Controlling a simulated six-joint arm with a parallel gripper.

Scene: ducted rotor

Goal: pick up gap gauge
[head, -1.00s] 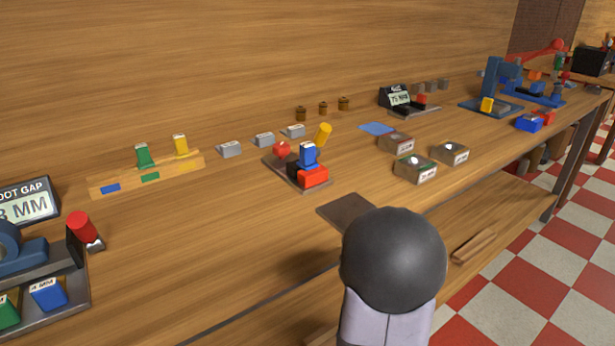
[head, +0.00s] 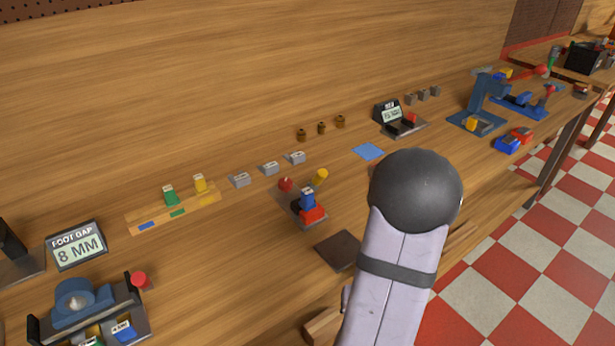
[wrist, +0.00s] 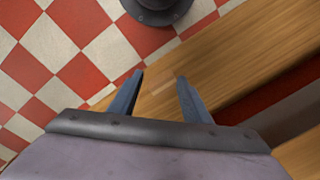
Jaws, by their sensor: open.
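I cannot tell for sure which piece is the gap gauge. A green labelled piece (head: 169,196) and a yellow labelled piece (head: 200,184) stand upright in a wooden rack (head: 210,202) on the left of the bench in the head view. A blue block marked 4 MM (head: 123,331) sits in a blue and grey fixture (head: 75,302) at lower left, below a display reading FOOT GAP 8 MM (head: 76,246). My gripper (wrist: 158,88) is open and empty in the wrist view, over bare wood near the bench edge, away from these pieces. The head view does not show its fingers.
A dark flat plate (head: 338,250) lies near the front edge. Blue fixtures (head: 480,105) stand at far right. My arm hides part of the bench.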

